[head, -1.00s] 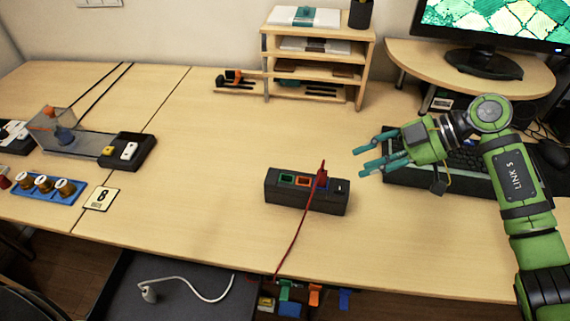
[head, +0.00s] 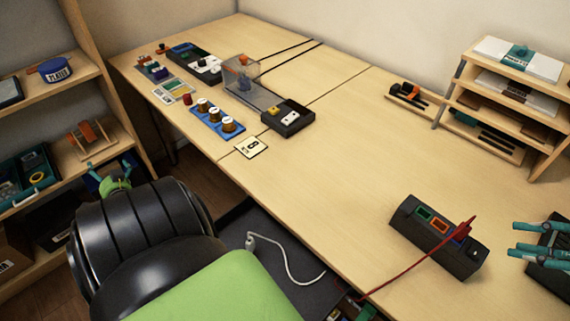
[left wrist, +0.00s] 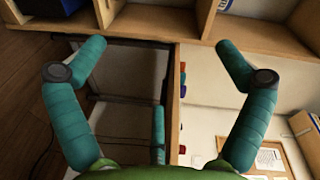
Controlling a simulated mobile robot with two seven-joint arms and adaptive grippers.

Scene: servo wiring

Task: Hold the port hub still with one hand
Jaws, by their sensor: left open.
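The port hub (head: 408,222), a dark block, sits on the table at the lower right of the head view. Green and orange ports show on its top. A red plug and cable (head: 410,268) stand at its right part, and the cable runs over the table's front edge. My right gripper (head: 514,240) is at the right edge, open, just right of the hub and apart from it. My left gripper (head: 110,181) is far left, near the shelf and away from the hub, partly hidden by my arm. In the left wrist view its teal fingers (left wrist: 158,62) are spread with nothing between them.
A blue tray with several brown knobs (head: 226,127), a black switch box (head: 289,118) and a number card (head: 251,147) lie on the far left of the table. A wooden organiser (head: 484,97) stands behind the hub. A shelf (head: 100,148) stands left. The table's middle is clear.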

